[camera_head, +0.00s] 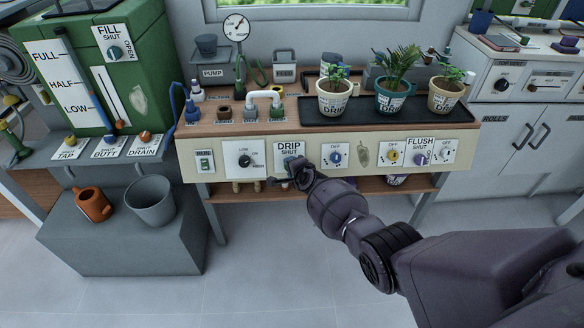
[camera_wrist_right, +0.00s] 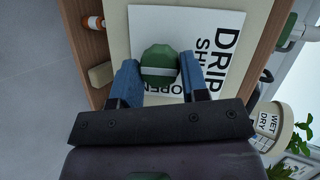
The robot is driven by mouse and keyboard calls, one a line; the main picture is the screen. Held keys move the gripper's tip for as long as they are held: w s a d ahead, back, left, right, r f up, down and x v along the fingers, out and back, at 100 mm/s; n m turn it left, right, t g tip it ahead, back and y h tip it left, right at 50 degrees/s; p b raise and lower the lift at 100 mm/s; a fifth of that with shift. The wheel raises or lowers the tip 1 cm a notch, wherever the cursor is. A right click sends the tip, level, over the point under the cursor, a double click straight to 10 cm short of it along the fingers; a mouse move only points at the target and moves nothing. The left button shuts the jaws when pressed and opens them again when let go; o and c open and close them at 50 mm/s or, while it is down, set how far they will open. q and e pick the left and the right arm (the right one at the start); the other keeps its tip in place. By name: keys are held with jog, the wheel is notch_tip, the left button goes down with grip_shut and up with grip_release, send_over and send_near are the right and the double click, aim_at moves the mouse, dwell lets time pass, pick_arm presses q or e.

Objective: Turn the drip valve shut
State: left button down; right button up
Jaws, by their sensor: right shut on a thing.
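The drip valve is a green knob (camera_wrist_right: 159,65) with a pale bar across it, on a white card marked DRIP, SHUT and OPEN (camera_wrist_right: 215,50). In the right wrist view the bar lies level, in line with the word SHUT. The word OPEN is at the knob's lower side. My right gripper (camera_wrist_right: 159,80) has its blue fingers on both sides of the knob, shut on it. In the head view the right gripper (camera_head: 298,175) is at the DRIP card (camera_head: 289,150) on the panel front and hides part of the card. My left gripper is not in view.
Other dials sit along the panel (camera_head: 380,158), including a FLUSH valve (camera_head: 420,158). Potted plants (camera_head: 335,95) stand on a black tray (camera_head: 310,112) above. A green tank (camera_head: 110,60) stands at left. The floor in front is clear.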

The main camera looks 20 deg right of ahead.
jog(key=o, duration=0.9)
pick_arm(q)
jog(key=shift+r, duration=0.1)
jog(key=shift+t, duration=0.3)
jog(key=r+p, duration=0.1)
jog(key=p, duration=0.1)
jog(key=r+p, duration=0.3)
jog(key=p, duration=0.1)
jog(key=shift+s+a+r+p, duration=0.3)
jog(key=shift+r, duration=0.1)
pick_arm(e)
jog(key=v, duration=1.1)
jog(key=shift+f, duration=0.1)
jog(key=shift+w, duration=0.1)
